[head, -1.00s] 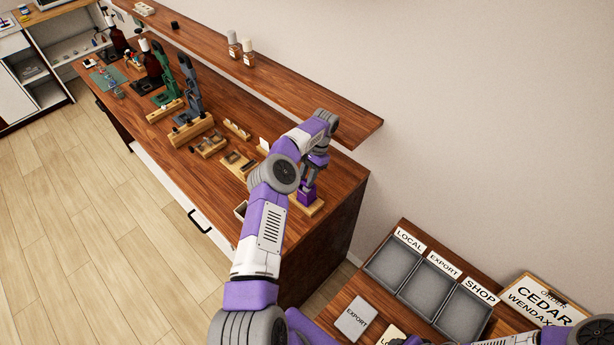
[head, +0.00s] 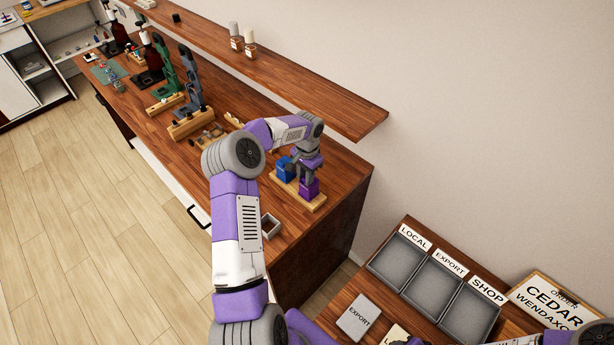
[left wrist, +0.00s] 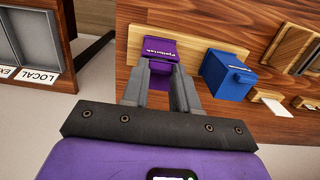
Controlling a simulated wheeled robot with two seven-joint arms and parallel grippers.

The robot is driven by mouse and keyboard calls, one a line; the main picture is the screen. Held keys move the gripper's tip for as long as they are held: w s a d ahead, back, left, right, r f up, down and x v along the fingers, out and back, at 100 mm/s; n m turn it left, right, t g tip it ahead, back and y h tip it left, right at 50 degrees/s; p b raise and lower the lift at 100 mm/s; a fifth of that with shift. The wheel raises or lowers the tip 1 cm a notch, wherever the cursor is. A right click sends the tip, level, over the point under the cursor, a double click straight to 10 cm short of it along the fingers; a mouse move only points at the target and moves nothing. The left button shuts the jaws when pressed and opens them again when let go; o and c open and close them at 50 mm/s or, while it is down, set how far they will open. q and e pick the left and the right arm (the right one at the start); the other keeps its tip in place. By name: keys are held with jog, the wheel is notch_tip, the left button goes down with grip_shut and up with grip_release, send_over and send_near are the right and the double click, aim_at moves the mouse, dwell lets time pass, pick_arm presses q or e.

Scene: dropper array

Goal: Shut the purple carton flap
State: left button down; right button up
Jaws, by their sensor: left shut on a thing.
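The purple carton (head: 309,188) stands at the right end of a wooden base strip on the bench. It also shows in the left wrist view (left wrist: 158,48), with pale lettering on its face. My left gripper (head: 306,168) reaches down over it from above. In the left wrist view my left gripper's fingers (left wrist: 166,72) are on both sides of purple carton material, shut on it. The fingers hide part of the carton, so I cannot tell how the flap stands.
A blue carton (left wrist: 228,75) stands close beside the purple one on the same wooden base (head: 313,204). A shelf (head: 300,95) runs above the bench. A small open box (head: 270,226) sits near the bench's front edge. Labelled trays (head: 430,287) stand on a separate table at right.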

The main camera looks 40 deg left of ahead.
pick_arm(q)
jog(key=shift+s+f+t+b, duration=0.45)
jog(key=shift+t+b, duration=0.45)
jog(key=shift+b, duration=0.45)
pick_arm(e)
jog(key=shift+f, duration=1.7)
pick_arm(q)
jog(key=c, duration=0.8)
grip_release()
jog(key=shift+w, duration=0.1)
jog(key=shift+c, duration=0.2)
pick_arm(e)
jog(key=shift+r, duration=0.1)
pick_arm(q)
jog(key=shift+r, duration=0.1)
notch_tip(320, 180, up, 7)
jog(key=shift+s+r, duration=0.2)
jog(key=shift+s, duration=0.25)
pick_arm(e)
jog(key=shift+s+f, duration=0.1)
jog(key=shift+f, duration=0.1)
